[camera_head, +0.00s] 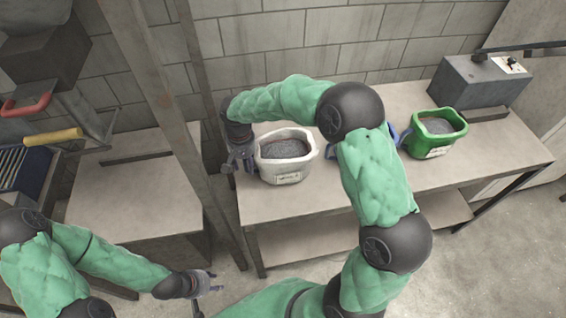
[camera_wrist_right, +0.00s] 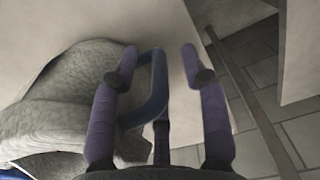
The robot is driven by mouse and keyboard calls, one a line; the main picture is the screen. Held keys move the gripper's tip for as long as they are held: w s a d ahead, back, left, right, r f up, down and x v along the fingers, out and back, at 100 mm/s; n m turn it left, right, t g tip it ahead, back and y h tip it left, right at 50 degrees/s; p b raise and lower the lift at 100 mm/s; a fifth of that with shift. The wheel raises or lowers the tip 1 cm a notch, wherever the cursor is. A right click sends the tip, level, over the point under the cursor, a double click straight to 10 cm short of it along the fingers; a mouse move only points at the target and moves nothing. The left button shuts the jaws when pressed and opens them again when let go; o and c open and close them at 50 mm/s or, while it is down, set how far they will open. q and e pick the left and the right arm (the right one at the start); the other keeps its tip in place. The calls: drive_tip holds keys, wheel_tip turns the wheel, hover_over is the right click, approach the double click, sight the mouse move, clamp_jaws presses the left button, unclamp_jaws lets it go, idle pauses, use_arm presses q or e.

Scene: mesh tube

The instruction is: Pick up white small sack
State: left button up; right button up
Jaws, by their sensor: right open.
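The white small sack (camera_head: 268,172) stands upright at the left end of the bench, open-topped, with grey contents and a label on its front. My right gripper (camera_head: 238,160) is at its left side, with its fingers apart. In the right wrist view the gripper (camera_wrist_right: 160,52) is open, and a pale, textured shape that looks like the sack (camera_wrist_right: 60,110) fills the left. A dark blue loop lies between the fingers; I cannot tell what it belongs to. Contact with the sack is unclear. My left gripper (camera_head: 207,283) is low, away from the bench, empty and seemingly open.
A green container (camera_head: 436,140) with grey contents stands farther right on the bench (camera_head: 480,165). A blue one (camera_head: 392,133) is mostly hidden behind my right arm. A grey machine (camera_head: 480,80) stands at the bench's back right. A metal post (camera_head: 190,130) rises left of the bench.

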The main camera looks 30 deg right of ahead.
drive_tip(key=shift+r, duration=0.1)
clamp_jaws()
drive_tip(key=shift+w+r, duration=0.1)
drive_tip(key=shift+r, duration=0.15)
drive_tip(key=shift+r+p, duration=1.5)
drive_tip(key=shift+r, duration=3.25)
